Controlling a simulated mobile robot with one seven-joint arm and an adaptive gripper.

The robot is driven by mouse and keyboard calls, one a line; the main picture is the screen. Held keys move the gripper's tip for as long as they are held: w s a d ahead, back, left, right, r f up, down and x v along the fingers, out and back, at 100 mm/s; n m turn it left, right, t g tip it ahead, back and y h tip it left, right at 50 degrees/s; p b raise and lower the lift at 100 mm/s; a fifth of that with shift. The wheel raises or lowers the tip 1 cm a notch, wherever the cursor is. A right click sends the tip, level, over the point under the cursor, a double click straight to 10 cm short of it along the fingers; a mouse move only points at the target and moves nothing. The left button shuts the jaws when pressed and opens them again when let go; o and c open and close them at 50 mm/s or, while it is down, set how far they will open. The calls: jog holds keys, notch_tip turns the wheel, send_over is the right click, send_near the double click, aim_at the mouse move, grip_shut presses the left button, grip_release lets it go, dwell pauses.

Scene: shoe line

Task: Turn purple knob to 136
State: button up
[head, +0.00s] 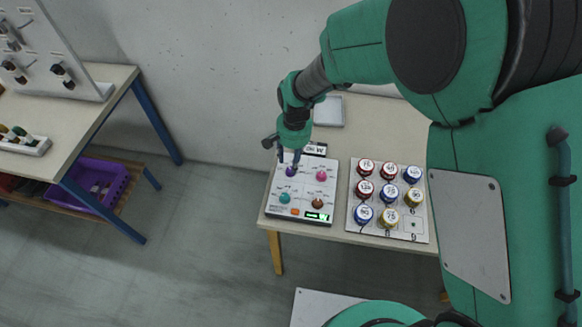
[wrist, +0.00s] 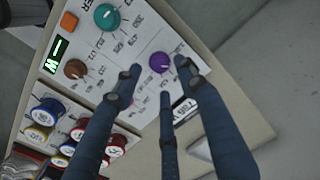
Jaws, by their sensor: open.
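The control panel (head: 272,207) is a white box near the left end of the table. Its purple knob (head: 291,172) sits at the panel's back left, just below my gripper (head: 288,158). In the wrist view the purple knob (wrist: 159,62) lies ahead of and between the spread fingers of my gripper (wrist: 158,85), with a pale pointer mark on top. My gripper is open and holds nothing. The panel also carries a pink knob (head: 321,175), a teal knob (head: 284,198), a brown knob (head: 317,203) and a lit green display (head: 317,216).
A white board (head: 375,234) with several red, blue and yellow round pieces stands right of the panel. A grey tray (head: 329,111) lies at the back. A small black-and-white label plate (head: 315,149) is just behind the panel. Another table (head: 113,77) stands at left.

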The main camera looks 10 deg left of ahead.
jog(key=shift+a+f+b, duration=0.1)
jog(key=shift+f+b, duration=0.25)
jog(key=shift+f, duration=1.6)
jog(key=shift+c, duration=0.5)
grip_shut()
